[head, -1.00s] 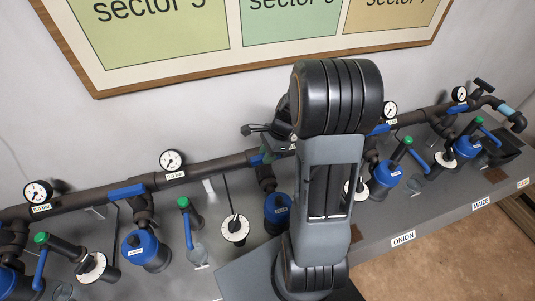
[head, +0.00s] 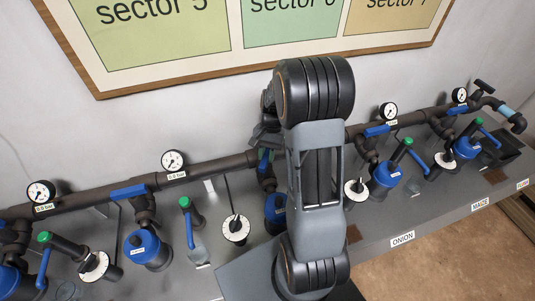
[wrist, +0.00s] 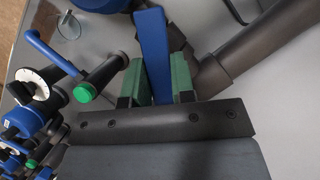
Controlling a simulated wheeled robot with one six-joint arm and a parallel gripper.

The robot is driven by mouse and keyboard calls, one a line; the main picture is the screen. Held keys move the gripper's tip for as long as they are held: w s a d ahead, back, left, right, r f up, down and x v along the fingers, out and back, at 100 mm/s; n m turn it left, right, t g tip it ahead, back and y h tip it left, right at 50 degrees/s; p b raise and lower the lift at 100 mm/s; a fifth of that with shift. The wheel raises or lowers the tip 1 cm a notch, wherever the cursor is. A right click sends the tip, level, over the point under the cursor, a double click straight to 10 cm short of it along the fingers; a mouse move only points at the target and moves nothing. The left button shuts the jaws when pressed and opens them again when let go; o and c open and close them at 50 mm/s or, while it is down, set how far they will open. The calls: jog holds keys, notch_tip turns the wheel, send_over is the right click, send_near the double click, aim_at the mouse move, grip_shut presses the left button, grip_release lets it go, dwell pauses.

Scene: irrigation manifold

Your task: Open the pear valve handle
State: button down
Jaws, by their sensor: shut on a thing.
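My gripper (wrist: 159,78) is shut on a blue valve handle (wrist: 153,40), with one green finger pad on each side of it. In the head view the handle (head: 263,161) shows in part beside my arm, on the dark pipe. My arm hides most of this valve's surroundings, and my gripper (head: 263,136) is partly hidden too. I see no readable pear label, so I cannot tell whether this is the pear valve.
A dark pipe (head: 215,166) with gauges (head: 173,161) runs along the wall. Other blue handles (head: 128,192), blue-capped units (head: 147,250), green-tipped levers (head: 189,222) and white dials (head: 236,229) crowd the grey bench (head: 375,265). Labels there include ONION (head: 402,239) and MAIZE (head: 480,204).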

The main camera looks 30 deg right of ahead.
jog(key=n+h, duration=0.1)
jog(key=n, duration=0.2)
jog(key=n+g+h, duration=0.1)
jog(key=n, duration=0.2)
jog(key=shift+w+a+n, duration=0.1)
jog(key=shift+n, duration=0.3)
jog(key=shift+h, duration=0.3)
jog(key=c, duration=1)
grip_release()
jog(key=shift+o, duration=0.2)
jog(key=a+b+v, duration=0.1)
jog(key=v, duration=1.2)
jog(key=shift+w+d+r, duration=0.2)
jog(key=shift+d+r, duration=0.1)
jog(key=shift+d, duration=0.2)
jog(key=shift+r, duration=0.15)
